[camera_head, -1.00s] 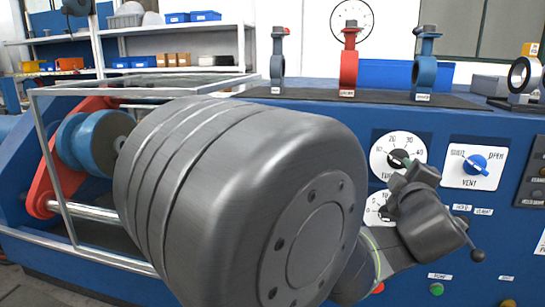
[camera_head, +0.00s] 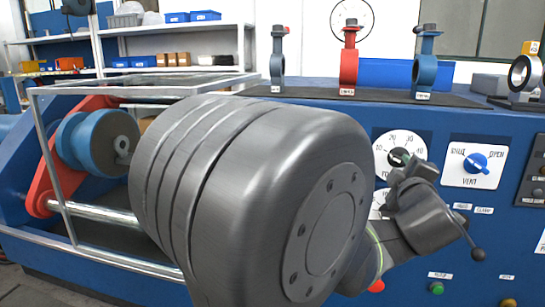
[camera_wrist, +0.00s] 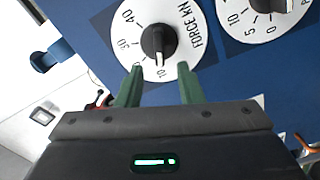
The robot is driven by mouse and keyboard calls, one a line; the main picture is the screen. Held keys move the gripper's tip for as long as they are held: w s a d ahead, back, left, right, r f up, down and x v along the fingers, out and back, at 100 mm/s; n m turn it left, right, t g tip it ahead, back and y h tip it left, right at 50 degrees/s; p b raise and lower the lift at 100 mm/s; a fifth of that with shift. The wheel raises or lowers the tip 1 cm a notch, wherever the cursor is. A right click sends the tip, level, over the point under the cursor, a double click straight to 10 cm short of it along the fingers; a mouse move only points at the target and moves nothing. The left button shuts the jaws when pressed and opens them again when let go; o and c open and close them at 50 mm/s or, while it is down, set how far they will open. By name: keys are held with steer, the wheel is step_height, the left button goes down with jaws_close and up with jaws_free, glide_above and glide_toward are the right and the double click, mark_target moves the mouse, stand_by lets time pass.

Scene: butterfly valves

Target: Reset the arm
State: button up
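My gripper (camera_wrist: 159,70) shows two green fingers apart in the wrist view, with nothing between them. Beyond the fingertips is the white FORCE KN dial (camera_wrist: 178,22) with a black knob (camera_wrist: 157,42); I cannot tell whether the fingers touch it. In the head view my gripper (camera_head: 405,160) is in front of this dial (camera_head: 386,148), on the blue panel. My large grey arm link fills the middle of the head view and hides part of the panel. A second dial (camera_wrist: 265,18) shows at the wrist view's upper right.
A grey valve (camera_head: 277,70), a red valve (camera_head: 348,68) and a blue valve (camera_head: 424,72) stand on the bench top. The blue VENT knob (camera_head: 476,163) is right of my gripper. A metal frame (camera_head: 62,170) surrounds blue rollers (camera_head: 92,145) at left.

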mark_target(398, 159)
steer(key=shift+m, duration=0.4)
steer(key=x, duration=0.5)
steer(key=shift+w+d+r, duration=0.15)
steer(key=shift+w+r, duration=0.1)
steer(key=shift+w, duration=0.1)
steer(key=shift+s+r+m+p, duration=0.15)
steer(key=shift+m+p, duration=0.85)
steer(key=shift+m, duration=0.1)
steer(key=m+p, duration=0.3)
steer(key=m, duration=0.1)
steer(key=shift+d, duration=0.15)
steer(key=shift+m+p, duration=0.65)
steer(key=shift+m, duration=0.25)
steer(key=shift+s+d, duration=0.1)
